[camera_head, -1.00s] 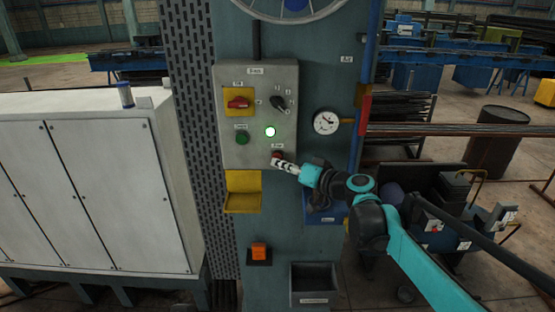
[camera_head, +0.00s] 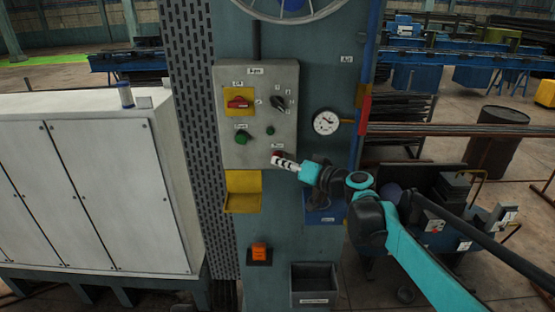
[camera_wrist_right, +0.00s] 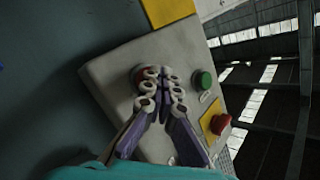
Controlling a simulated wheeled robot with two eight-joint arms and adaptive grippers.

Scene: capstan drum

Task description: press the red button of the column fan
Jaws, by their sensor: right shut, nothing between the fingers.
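The red button (camera_head: 276,155) is at the lower right of the grey control box (camera_head: 230,74) on the blue-grey column. My right gripper (camera_head: 282,161) is shut and empty, its fingertips at the button and covering part of it. In the right wrist view, my shut fingers (camera_wrist_right: 160,78) lie over the button (camera_wrist_right: 150,72), with a little red showing beside the tips. Whether the tips press it in cannot be told. A small lamp (camera_head: 270,131) above the button is dark green and unlit. My left gripper is not in view.
The box also carries a green button (camera_head: 242,138), a red rotary switch (camera_head: 238,102) on a yellow plate and a black selector (camera_head: 279,103). A gauge (camera_head: 326,122) is to the right. A yellow tray (camera_head: 243,192) and an orange button (camera_head: 259,252) are below.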

